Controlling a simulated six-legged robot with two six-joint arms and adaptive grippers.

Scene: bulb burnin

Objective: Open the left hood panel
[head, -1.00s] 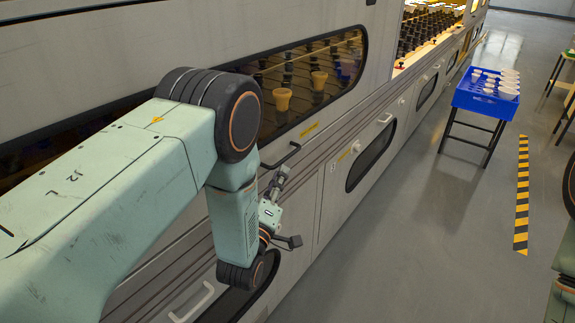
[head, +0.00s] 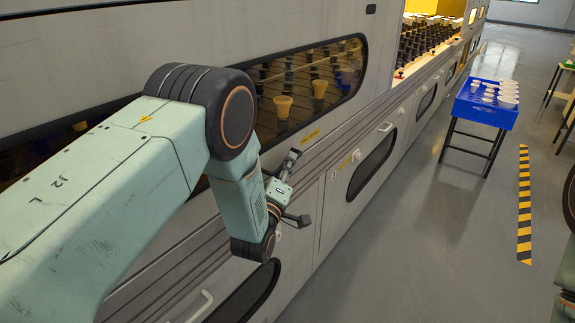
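The left hood panel (head: 215,50) is a large pale grey panel with a long dark tinted window (head: 335,75); it looks closed. Amber bulbs show behind the glass. My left gripper (head: 297,190) is open, its two dark fingers spread, in front of the panel's lower edge below the window. The panel's black handle is hidden behind the gripper or blends with it, so I cannot tell whether they touch. My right gripper is not in view.
The bay to the right (head: 428,36) is open, with rows of dark sockets. Lower doors with pale handles (head: 386,127) line the machine. A blue crate (head: 485,112) with white cups stands on a dark stand. The floor with a striped strip (head: 524,205) is clear.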

